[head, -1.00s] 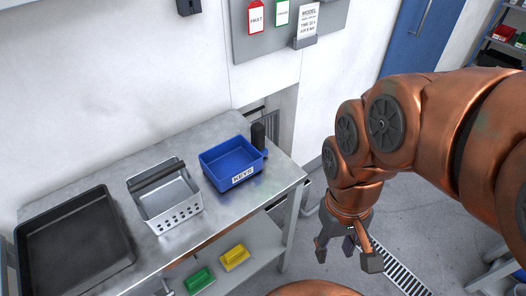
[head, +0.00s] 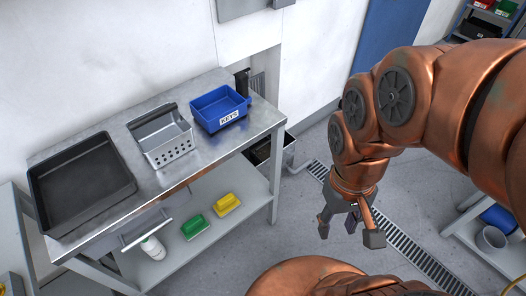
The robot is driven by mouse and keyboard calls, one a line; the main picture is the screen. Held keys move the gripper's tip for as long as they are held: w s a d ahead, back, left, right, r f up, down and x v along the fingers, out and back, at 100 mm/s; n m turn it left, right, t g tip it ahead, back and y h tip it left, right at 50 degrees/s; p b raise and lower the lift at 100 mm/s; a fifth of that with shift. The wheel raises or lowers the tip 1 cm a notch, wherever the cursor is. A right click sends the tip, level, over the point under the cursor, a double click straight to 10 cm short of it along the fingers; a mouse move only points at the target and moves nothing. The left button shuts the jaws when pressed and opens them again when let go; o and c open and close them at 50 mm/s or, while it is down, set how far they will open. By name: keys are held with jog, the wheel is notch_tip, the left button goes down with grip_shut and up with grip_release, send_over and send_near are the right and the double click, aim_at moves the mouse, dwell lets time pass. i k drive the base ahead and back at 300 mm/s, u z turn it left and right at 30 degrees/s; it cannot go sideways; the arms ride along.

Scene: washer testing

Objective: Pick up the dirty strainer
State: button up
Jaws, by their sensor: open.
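The strainer (head: 172,151) is a metal basket with a perforated front wall and a dark handle bar along its back edge. It stands upright on the steel table, between a black tray and a blue bin. I cannot make out any dirt on it. My gripper (head: 350,236) is open and empty. It points down over the floor, to the right of the table and well apart from the strainer.
The steel table (head: 186,176) holds the black tray (head: 66,213) at left and the blue KEYS bin (head: 219,122) at right. Its lower shelf carries green (head: 195,228) and yellow (head: 228,205) items and a white bottle (head: 153,248). Floor between table and gripper is clear.

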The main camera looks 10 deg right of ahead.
aim_at(260, 151)
jog(key=u, duration=3.3)
jog(key=k, duration=1.2)
jog(key=z, duration=2.15)
